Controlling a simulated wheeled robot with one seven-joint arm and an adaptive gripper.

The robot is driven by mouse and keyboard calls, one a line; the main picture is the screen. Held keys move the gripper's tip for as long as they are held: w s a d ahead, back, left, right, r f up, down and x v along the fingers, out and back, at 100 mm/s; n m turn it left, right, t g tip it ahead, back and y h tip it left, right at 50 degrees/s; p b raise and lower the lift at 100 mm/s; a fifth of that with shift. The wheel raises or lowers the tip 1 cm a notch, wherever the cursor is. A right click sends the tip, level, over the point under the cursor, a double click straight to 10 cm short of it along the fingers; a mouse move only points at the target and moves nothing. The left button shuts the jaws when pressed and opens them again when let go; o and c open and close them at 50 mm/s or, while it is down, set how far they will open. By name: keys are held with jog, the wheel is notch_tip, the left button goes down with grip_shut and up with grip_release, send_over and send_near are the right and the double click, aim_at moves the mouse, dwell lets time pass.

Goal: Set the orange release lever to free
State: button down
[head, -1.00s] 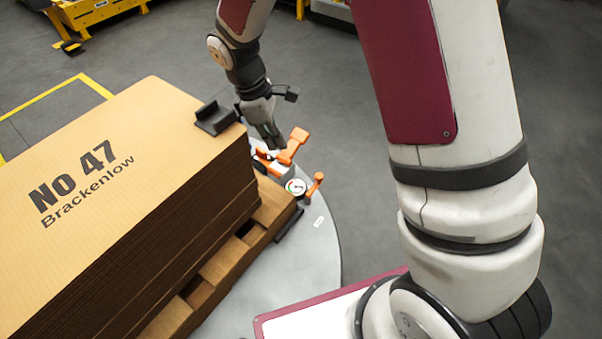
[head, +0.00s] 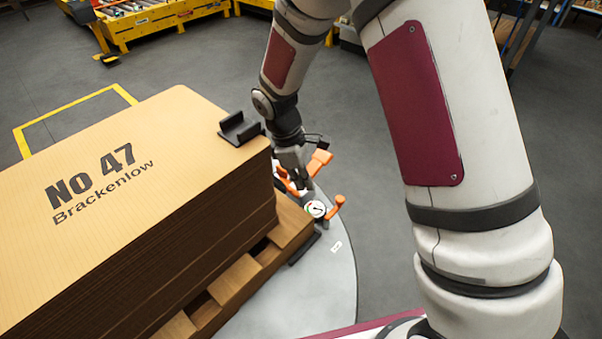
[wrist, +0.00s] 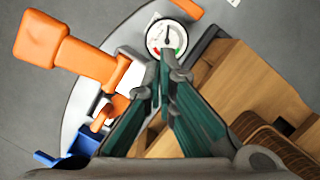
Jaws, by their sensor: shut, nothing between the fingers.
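Several orange parts stand on the grey round base beside the stack; I cannot tell for sure which is the release lever. A large orange paddle handle (head: 318,162) lies just behind my gripper (head: 305,186), and shows at upper left in the wrist view (wrist: 44,40). A smaller orange handle (head: 338,205) is to the right of a round dial gauge (head: 316,209). In the wrist view, a small orange piece (wrist: 116,108) lies left of the fingers. My gripper is shut and empty, pointing down, its tips close to the gauge. Contact cannot be told.
A tall cardboard stack (head: 110,170) marked "No 47 Brackenlow" rests on a wooden pallet (head: 238,280) to the left. A black bracket (head: 240,127) sits on its corner. A blue part (wrist: 76,148) is at lower left in the wrist view. Floor to the right is open.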

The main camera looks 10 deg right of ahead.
aim_at(334, 208)
jog(key=b+x, duration=0.1)
jog(key=x, duration=0.2)
jog(key=shift+d+f, duration=0.1)
jog(key=shift+f, duration=0.3)
jog(key=shift+s+d+r+b, duration=0.1)
jog(key=shift+s+d+b, duration=0.15)
jog(key=shift+d, duration=0.35)
jog(key=shift+s+d+r+b, duration=0.15)
jog(key=shift+d+b, duration=0.1)
jog(key=shift+d, duration=0.35)
jog(key=shift+s+d, duration=0.25)
jog(key=shift+d, duration=0.35)
